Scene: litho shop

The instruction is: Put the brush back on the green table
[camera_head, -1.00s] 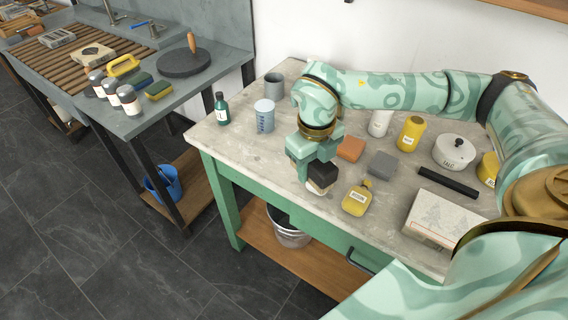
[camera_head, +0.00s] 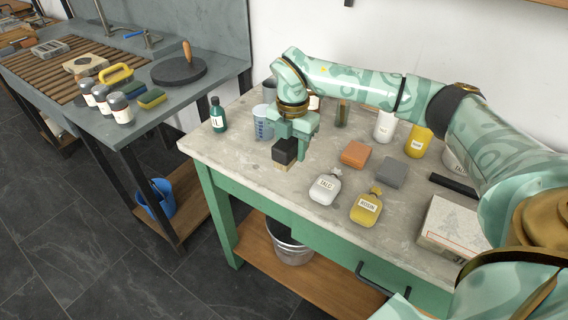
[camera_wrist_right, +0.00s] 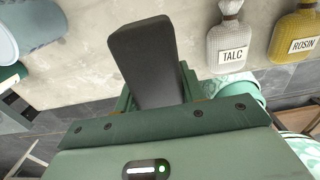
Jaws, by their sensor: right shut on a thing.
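The brush (camera_head: 285,151) is a black block with a pale tan underside in the head view. My right gripper (camera_head: 291,137) is shut on it from above and holds it over the left front part of the green table (camera_head: 232,152). I cannot tell whether its underside touches the top. In the right wrist view the brush (camera_wrist_right: 146,62) is a dark block between the fingers of my right gripper (camera_wrist_right: 155,100). The table has a pale stone top and green frame. My left gripper is not in view.
A white talc bag (camera_head: 325,188) and a yellow rosin bag (camera_head: 366,206) lie right of the brush. The table's left front corner is clear.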

